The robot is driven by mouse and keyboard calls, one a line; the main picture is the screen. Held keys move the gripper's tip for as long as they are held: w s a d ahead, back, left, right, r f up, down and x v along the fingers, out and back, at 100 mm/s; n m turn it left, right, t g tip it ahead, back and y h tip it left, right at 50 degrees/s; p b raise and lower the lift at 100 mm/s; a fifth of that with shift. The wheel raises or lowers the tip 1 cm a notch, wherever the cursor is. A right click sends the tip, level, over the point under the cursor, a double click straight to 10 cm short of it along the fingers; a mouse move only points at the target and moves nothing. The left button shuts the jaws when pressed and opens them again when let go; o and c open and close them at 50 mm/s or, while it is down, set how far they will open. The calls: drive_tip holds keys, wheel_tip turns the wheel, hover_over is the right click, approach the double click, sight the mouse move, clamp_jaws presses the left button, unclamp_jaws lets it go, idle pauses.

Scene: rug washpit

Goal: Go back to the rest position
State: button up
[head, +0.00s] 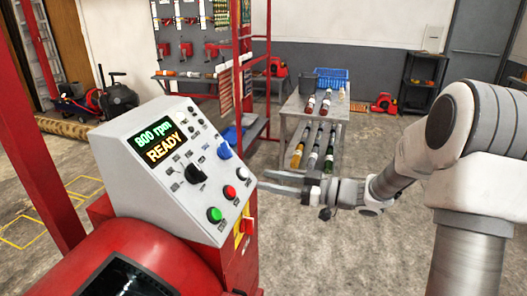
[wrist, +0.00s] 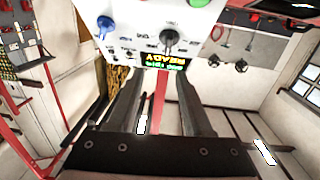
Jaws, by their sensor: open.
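My gripper (head: 282,182) is in the middle of the head view, open and empty, reaching left toward the right edge of a control panel (head: 150,125). In the wrist view my gripper's two fingers (wrist: 158,100) stand apart with nothing between them. The panel is light grey with a display (head: 163,142) reading "800 rpm READY". It has a black knob (head: 195,173), a green button (head: 214,214), a red button (head: 229,192) and a blue knob (head: 224,152). In the wrist view the panel (wrist: 205,22) shows upside down beyond the fingertips. I cannot tell whether a finger touches it.
The panel sits on a red machine (head: 150,250) at the front left, with a red post (head: 45,150) beside it. A grey metal table (head: 340,112) with bottles on two levels and a blue basket (head: 331,78) stands behind my gripper. Grey floor (head: 340,250) is open in front.

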drive_tip(key=w+d+r+m+t+h+p, duration=0.1)
drive_tip(key=w+d+r+m+t+h, duration=0.3)
drive_tip(key=w+d+r+t+h, duration=0.25)
drive_tip(key=s+d+r+m+h+p, duration=0.2)
drive_tip(key=s+d+r+m+h, duration=0.35)
drive_tip(key=s+h, duration=0.4)
drive_tip(key=s+a+f+m+g+p, duration=0.1)
drive_tip(key=s+g, duration=0.3)
drive_tip(key=s, duration=0.8)
drive_tip(key=s+a+f+m+g, duration=0.1)
drive_tip(key=s+f+m+g, duration=0.1)
drive_tip(key=s, duration=1)
drive_tip(key=shift+s+a+m+g+p, duration=0.2)
drive_tip(key=shift+m+g+p, duration=0.15)
drive_tip(key=shift+m+g, duration=0.4)
